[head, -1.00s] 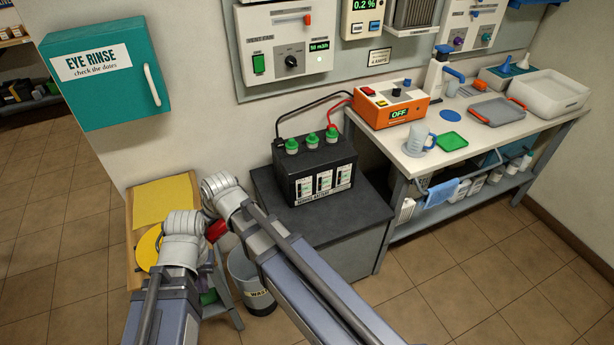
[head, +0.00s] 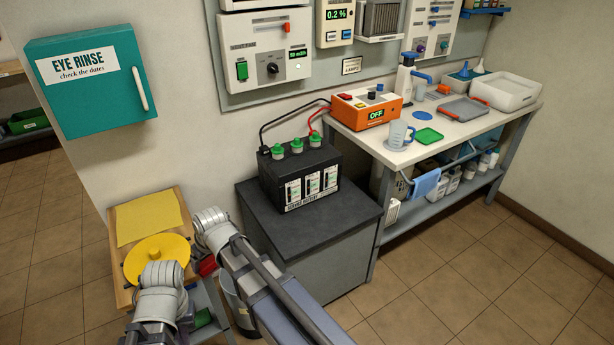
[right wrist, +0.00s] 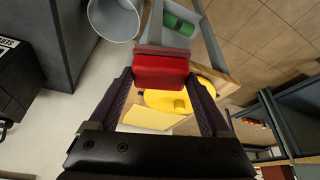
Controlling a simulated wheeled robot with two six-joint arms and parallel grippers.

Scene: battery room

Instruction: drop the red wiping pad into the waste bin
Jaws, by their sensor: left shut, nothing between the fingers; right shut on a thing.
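The red wiping pad (right wrist: 160,70) is held between the two dark fingers of my right gripper (right wrist: 160,80) in the right wrist view. A bit of the pad (head: 207,266) shows beside my right wrist in the head view. The waste bin (right wrist: 113,20), a grey open bucket, is up and left of the pad in the right wrist view, apart from it. In the head view the bin (head: 229,296) is partly hidden behind my right arm. My left gripper (head: 163,275) is over the trolley's near end, shut and empty; its fingertips are hidden.
A small trolley (head: 122,270) carries a yellow cloth (head: 150,218) and a yellow disc (head: 150,252); a green item (right wrist: 178,24) lies on its lower shelf. A dark cabinet (head: 310,225) with a black battery (head: 300,178) stands right of the bin. Floor in front is clear.

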